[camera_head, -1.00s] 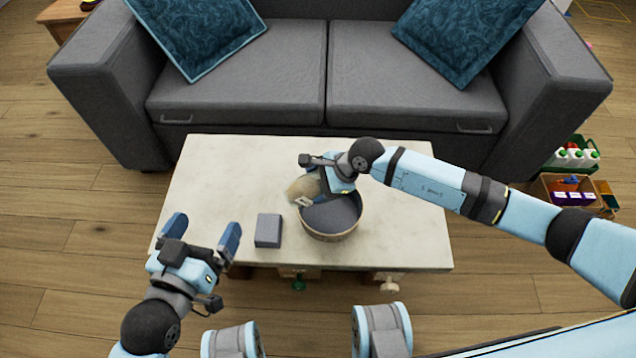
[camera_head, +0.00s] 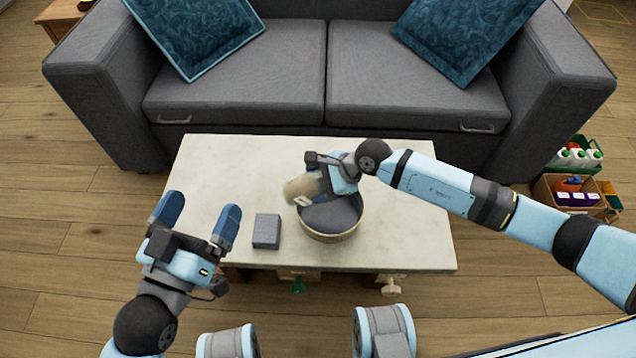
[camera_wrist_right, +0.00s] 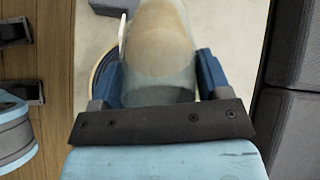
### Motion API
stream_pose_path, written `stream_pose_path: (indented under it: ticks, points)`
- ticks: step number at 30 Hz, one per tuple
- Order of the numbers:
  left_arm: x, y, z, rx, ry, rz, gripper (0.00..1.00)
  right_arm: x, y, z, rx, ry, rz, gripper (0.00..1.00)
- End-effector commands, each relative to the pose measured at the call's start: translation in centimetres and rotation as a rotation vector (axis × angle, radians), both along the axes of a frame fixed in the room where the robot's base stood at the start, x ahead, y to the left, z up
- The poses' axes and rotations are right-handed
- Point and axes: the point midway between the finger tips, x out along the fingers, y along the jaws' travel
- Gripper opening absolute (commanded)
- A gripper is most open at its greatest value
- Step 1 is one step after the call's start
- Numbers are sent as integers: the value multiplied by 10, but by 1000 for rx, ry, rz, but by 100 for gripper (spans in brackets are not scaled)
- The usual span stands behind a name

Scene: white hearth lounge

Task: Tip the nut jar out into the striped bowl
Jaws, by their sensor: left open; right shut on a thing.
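The nut jar (camera_head: 301,189) is a clear jar with tan contents, tilted over the left rim of the striped bowl in the head view. My right gripper (camera_head: 322,184) is shut on it. In the right wrist view the jar (camera_wrist_right: 160,45) lies between the two blue fingers (camera_wrist_right: 160,80), with the tan contents toward its far end. The striped bowl (camera_head: 332,236) stands on the table, its inside dark grey where I see it; part of its rim (camera_wrist_right: 100,75) shows beside the jar. I cannot see nuts in the bowl. My left gripper (camera_head: 198,220) is open and empty, left of the table's front.
A small grey block (camera_head: 266,231) sits on the pale table (camera_head: 225,180) left of the bowl. A grey sofa (camera_head: 325,80) stands behind the table. Crates with bottles (camera_head: 575,157) stand on the floor at the right. The table's left and back parts are clear.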

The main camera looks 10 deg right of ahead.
Motion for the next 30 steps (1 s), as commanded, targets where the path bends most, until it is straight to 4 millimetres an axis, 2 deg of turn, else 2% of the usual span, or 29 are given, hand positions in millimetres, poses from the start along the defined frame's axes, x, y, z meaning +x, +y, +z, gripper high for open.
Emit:
stream_pose_path:
  ticks: [5, 18, 30]
  points:
    - [-2, -1, 4, -26, -30, -6, 100, 0, 0, -4, 25, -6, 0, 41]
    - [1, -8, -24, 0, 42, -40, 100, -1, -1, -7, 103, -21, 1, 41]
    - [2, -10, -36, 23, 80, -66, 100, 0, -2, -9, 150, -31, 0, 41]
